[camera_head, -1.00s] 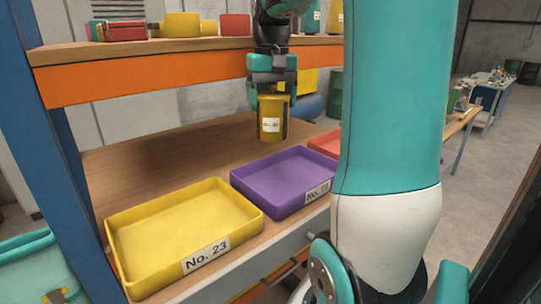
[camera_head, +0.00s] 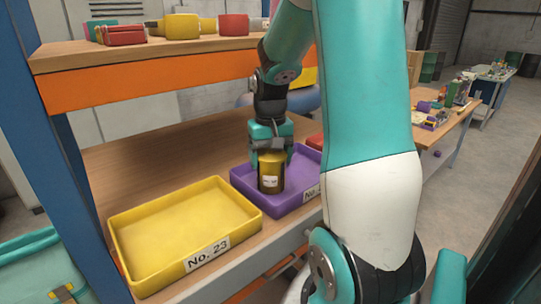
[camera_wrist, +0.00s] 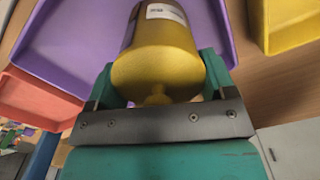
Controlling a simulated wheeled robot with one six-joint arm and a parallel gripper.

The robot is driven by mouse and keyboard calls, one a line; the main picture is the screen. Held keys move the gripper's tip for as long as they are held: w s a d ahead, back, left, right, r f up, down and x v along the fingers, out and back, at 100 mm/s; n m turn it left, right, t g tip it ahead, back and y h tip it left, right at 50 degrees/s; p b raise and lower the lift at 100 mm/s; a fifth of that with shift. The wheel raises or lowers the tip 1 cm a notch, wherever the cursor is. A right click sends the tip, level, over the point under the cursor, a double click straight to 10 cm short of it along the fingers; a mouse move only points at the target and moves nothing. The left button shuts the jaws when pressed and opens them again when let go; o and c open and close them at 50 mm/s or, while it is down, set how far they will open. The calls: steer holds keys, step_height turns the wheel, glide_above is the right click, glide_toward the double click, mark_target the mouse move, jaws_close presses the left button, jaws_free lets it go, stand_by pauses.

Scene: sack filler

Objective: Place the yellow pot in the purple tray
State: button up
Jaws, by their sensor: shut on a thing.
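The yellow pot (camera_head: 271,173) is a small cylinder with a white label, held upright in my gripper (camera_head: 270,152). My gripper is shut on its upper part. In the head view the pot overlaps the purple tray (camera_head: 241,183), over its left part. I cannot tell whether the pot touches the tray floor. In the wrist view the pot (camera_wrist: 160,50) sits between the teal fingers (camera_wrist: 158,85), with the purple tray (camera_wrist: 75,45) beyond it. My arm hides the tray's right side.
An empty yellow tray (camera_head: 118,235) labelled No. 23 stands left of the purple tray. A red tray (camera_wrist: 40,98) is on its other side. Above is a shelf with an orange edge (camera_head: 150,84), holding pots and red items. The bench behind the trays is bare.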

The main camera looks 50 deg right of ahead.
steer(key=shift+f, duration=0.15)
steer(key=o, duration=1.1)
step_height(320, 180, up, 12)
steer(key=shift+r+b, duration=0.15)
steer(key=shift+b, duration=0.8)
steer(key=a+f+n+y, duration=0.1)
steer(key=a+f+n, duration=0.15)
steer(key=a, duration=0.65)
steer(key=a+f+n, duration=0.1)
steer(key=a+n, duration=0.3)
steer(key=a, duration=0.4)
steer(key=s+a+f+n+y, duration=0.1)
steer(key=s+a+n, duration=0.3)
steer(key=a, duration=0.5)
steer(key=s+a+f+n+y, duration=0.2)
steer(key=s+a+f+n, duration=0.1)
steer(key=s+a, duration=0.4)
steer(key=shift+s+a+n, duration=0.25)
steer(key=shift+a+n, duration=0.2)
steer(key=shift+a, duration=0.45)
